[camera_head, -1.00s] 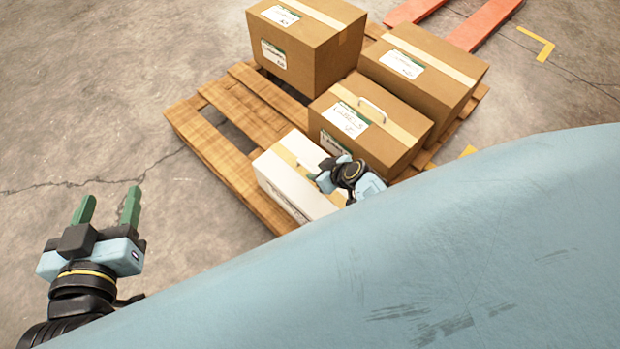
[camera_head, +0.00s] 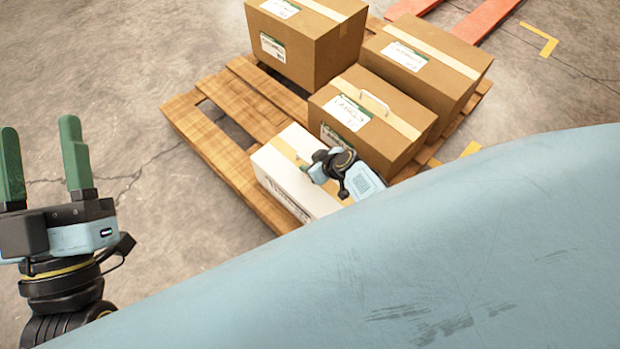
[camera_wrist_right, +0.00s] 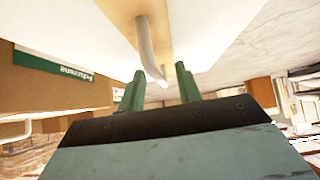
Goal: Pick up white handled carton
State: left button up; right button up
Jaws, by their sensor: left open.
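The white carton (camera_head: 284,188) sits at the near edge of the pallet, partly hidden by my right arm and my blue body. In the right wrist view the carton (camera_wrist_right: 205,25) fills the top, with its white handle (camera_wrist_right: 149,52) reaching toward my right gripper (camera_wrist_right: 160,90). The green fingers are apart, and the handle's end shows between them; contact cannot be told. In the head view my right gripper (camera_head: 306,166) is over the carton's top, its fingers mostly hidden. My left gripper (camera_head: 41,155) is open and empty above the floor at the left.
A brown carton with a handle (camera_head: 398,127) stands right behind the white one. Two more brown cartons, one at the back (camera_head: 318,50) and one at right (camera_head: 440,62), share the wooden pallet (camera_head: 190,118). Red forks (camera_head: 487,25) lie behind. The floor at left is clear.

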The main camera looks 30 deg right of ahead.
jog(key=shift+w+a+f, duration=0.15)
jog(key=shift+w+f, duration=0.15)
jog(key=shift+f, duration=0.05)
grip_shut()
dwell(1.2)
jog(key=shift+w+r, duration=0.1)
jog(key=shift+r, duration=0.05)
